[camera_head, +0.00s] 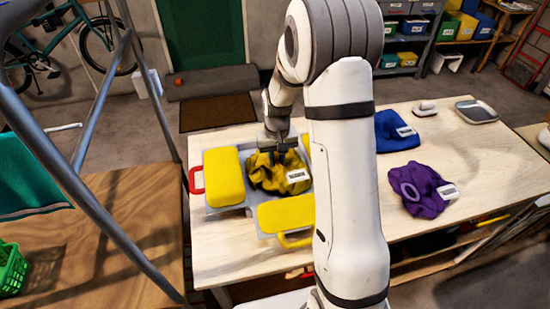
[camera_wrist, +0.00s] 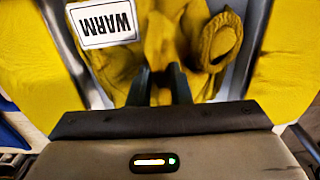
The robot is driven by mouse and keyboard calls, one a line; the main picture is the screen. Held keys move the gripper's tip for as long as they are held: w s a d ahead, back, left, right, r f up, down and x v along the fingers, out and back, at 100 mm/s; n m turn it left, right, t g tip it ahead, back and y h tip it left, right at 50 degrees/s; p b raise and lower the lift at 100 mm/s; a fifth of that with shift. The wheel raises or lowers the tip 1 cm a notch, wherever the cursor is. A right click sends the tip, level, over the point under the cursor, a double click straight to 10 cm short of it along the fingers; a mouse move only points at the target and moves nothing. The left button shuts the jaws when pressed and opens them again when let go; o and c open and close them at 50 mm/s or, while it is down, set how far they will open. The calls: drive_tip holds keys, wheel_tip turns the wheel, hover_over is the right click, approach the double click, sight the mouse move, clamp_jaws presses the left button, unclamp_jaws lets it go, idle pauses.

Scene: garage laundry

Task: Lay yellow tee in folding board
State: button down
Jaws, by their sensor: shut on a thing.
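The yellow tee (camera_head: 266,176) is a crumpled dark-yellow cloth with a white tag. It lies over the grey middle of the folding board (camera_head: 222,202), between its bright yellow flaps. In the wrist view the tee (camera_wrist: 125,62) shows a rolled collar or cuff and a tag reading "WARM" (camera_wrist: 104,23). My gripper (camera_head: 277,156) points down into the tee. In the wrist view its fingers (camera_wrist: 160,85) are shut on the cloth. Yellow panels of the folding board (camera_wrist: 285,60) show at both sides. My arm hides the board's right part in the head view.
The board stands on a pale wooden table (camera_head: 440,150). A purple garment (camera_head: 422,190) and a blue garment (camera_head: 393,130), both tagged, lie right of my arm. A grey tray (camera_head: 478,111) is at the far right. A metal frame (camera_head: 95,90) stands left of the table.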

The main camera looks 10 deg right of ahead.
sight(277, 160)
drive_tip(key=shift+f, duration=0.2)
drive_tip(key=c, duration=1.3)
unclamp_jaws()
drive_tip(key=shift+r, duration=0.1)
drive_tip(key=shift+c, duration=0.2)
wheel_tip(277, 160, up, 11)
drive_tip(key=s+r+t, duration=0.1)
drive_tip(key=s+r, duration=0.3)
drive_tip(key=s, duration=0.8)
drive_tip(key=s+r+t, duration=0.2)
drive_tip(key=s+r, duration=0.1)
drive_tip(key=s, duration=0.9)
drive_tip(key=shift+a+r+b, duration=0.15)
drive_tip(key=shift+r+b, duration=0.2)
drive_tip(key=shift+b, duration=0.1)
